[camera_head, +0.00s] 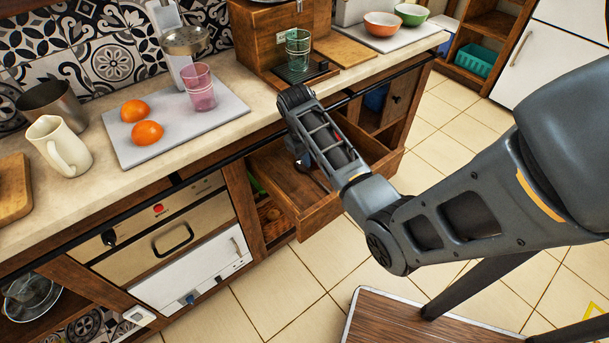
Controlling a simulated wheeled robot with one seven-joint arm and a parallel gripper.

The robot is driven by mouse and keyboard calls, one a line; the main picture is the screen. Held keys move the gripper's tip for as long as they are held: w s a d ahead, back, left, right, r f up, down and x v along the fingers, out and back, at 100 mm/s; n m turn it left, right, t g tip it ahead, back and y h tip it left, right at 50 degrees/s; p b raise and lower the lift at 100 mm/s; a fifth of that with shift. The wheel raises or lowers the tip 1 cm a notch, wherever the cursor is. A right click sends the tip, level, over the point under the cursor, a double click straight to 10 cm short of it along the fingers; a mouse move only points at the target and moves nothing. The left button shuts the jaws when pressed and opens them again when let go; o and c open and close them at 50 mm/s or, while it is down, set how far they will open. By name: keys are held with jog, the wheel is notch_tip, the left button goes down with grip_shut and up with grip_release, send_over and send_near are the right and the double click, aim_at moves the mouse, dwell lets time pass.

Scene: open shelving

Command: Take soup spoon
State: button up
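I cannot make out a soup spoon in this view. A wooden drawer (318,214) stands pulled out below the counter. My arm reaches across it from the right and covers much of its inside. A small dark part of my gripper (303,163) shows beside the arm, over the drawer's opening. Its fingertips are largely hidden, and I cannot tell whether it is open or holds anything.
The counter (240,137) holds a grey board (200,128) with two oranges (146,133) and a pink glass (199,88), a cream jug (60,146), a green glass (298,50) and bowls (382,24). Tiled floor (270,300) shows between.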

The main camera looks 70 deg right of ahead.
aim_at(313, 175)
jog(key=shift+s+d+f, duration=0.1)
jog(key=shift+d+f, duration=0.05)
jog(key=shift+f, duration=1.05)
jog(key=shift+s+d+f, duration=0.1)
jog(key=shift+d+f, duration=0.1)
jog(key=shift+f, duration=0.95)
jog(key=shift+s+d+f, duration=0.1)
jog(key=shift+d+f, duration=0.05)
jog(key=shift+f, duration=1.05)
jog(key=shift+c, duration=0.4)
grip_shut()
